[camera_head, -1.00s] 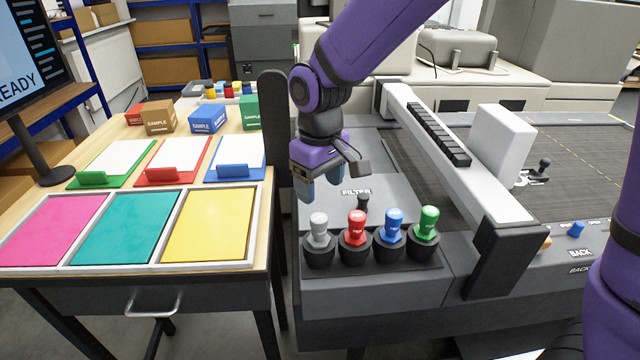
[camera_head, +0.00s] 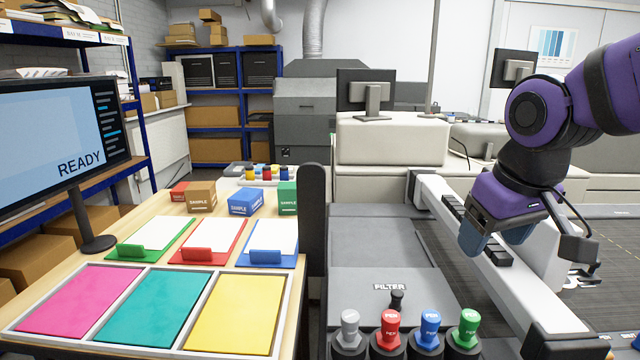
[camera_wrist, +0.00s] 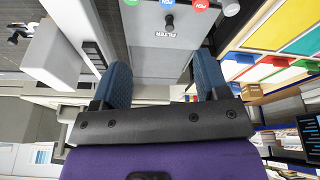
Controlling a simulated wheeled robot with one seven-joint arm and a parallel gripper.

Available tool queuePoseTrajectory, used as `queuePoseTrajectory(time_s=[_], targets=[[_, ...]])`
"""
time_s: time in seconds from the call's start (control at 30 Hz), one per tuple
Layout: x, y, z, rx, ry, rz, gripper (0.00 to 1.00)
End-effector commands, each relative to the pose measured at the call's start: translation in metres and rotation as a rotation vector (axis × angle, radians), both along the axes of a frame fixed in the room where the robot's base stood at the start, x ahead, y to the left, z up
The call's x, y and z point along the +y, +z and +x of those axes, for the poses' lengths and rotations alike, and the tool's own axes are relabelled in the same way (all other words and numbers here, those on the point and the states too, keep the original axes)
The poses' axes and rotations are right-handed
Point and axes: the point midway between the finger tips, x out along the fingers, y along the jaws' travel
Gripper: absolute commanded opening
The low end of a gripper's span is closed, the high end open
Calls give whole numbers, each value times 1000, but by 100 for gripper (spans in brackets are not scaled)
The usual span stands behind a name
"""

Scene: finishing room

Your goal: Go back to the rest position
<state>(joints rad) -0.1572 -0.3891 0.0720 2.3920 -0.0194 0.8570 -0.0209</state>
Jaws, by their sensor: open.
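My gripper (camera_head: 482,243) is raised at the right in the head view, over the white gantry beam (camera_head: 493,262) of the cutting machine. In the wrist view its two blue fingers (camera_wrist: 163,85) stand wide apart with nothing between them. Below and to its left in the head view, several pens stand in black holders: grey (camera_head: 349,328), red (camera_head: 389,330), blue (camera_head: 429,328) and green (camera_head: 467,328). The black knob by the FILTER label (camera_head: 397,299) is behind them, apart from my gripper.
A wooden table at the left holds a framed tray with pink (camera_head: 82,300), teal (camera_head: 155,308) and yellow (camera_head: 235,312) panels, three clipboards and sample boxes (camera_head: 245,201). A monitor (camera_head: 60,140) reading READY stands at the left edge. A dark post (camera_head: 313,220) rises beside the table.

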Motion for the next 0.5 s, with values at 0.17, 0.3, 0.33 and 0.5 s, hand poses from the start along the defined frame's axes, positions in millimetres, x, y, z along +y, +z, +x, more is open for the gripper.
queuePoseTrajectory(time_s=[0.17,0.3,0.33,0.5], targets=[[-33,17,-39,-76,-105,29,68],[-52,23,-67,-123,-176,50,68],[-54,24,-72,-132,-187,54,68],[-65,25,-91,-167,-236,71,68]])
